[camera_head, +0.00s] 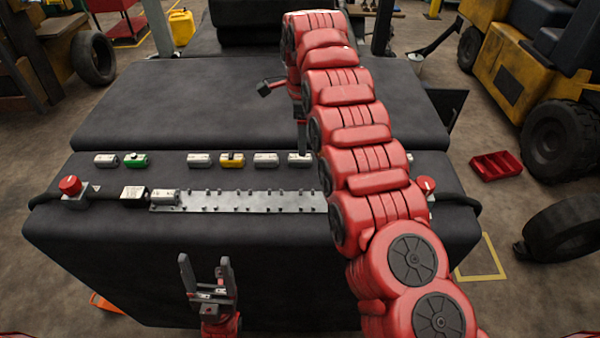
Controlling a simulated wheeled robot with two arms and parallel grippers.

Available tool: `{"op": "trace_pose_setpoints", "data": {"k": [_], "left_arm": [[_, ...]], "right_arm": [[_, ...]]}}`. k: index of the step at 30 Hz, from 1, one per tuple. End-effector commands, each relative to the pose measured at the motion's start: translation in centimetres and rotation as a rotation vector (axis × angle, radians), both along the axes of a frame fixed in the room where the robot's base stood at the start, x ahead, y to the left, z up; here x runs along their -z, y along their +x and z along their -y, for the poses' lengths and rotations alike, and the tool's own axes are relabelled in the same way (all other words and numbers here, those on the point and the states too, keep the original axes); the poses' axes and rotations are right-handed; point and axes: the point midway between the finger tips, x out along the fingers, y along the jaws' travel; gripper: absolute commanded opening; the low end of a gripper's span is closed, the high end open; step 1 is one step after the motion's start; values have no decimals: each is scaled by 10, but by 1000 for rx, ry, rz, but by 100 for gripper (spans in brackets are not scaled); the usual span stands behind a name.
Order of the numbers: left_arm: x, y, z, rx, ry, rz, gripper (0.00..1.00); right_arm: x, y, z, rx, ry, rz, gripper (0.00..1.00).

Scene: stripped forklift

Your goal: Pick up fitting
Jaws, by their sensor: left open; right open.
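A row of small fittings lies on the black forklift deck (260,225). From the left they are a white one (106,160), a green one (136,160), a white one (199,160), a yellow one (232,159), a white one (265,159) and another white one (295,158). My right gripper (302,142) points down just above or at that last fitting; my arm hides much of it, and I cannot tell whether they touch. My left gripper (206,272) is open and empty, fingers up, in front of the deck.
A metal rail (250,202) with pegs runs along the deck's front, with a white fitting (165,197) at its left end. Red buttons (70,185) sit at both sides. A red tray (495,166) and tyre (565,230) are on the floor at right.

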Motion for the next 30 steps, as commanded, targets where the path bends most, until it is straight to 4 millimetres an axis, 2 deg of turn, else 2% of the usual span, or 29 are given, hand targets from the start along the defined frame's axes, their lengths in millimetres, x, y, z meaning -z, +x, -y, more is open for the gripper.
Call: {"op": "trace_pose_setpoints", "data": {"k": [1,10,14,18,21,24,28,29,30], "left_arm": [[-6,0,0,0,0,2,72],[-9,0,0,0,0,2,72],[-22,0,0,0,0,2,72],[-44,0,0,0,0,2,72],[-50,0,0,0,0,2,72],[-49,0,0,0,0,2,72],[-48,0,0,0,0,2,72],[-48,0,0,0,0,2,72],[-48,0,0,0,0,2,72]], "right_arm": [[0,0,-2,-1,3,1,72],[16,0,1,0,-2,0,72],[23,2,0,-1,-2,-2,72],[42,4,0,1,-5,-7,72],[59,5,-2,-1,-2,-3,72],[67,5,-2,-1,-2,-1,72],[68,5,-2,-1,-1,1,72],[68,5,-2,-1,-1,1,71],[68,5,-2,-1,-1,1,64]]}}
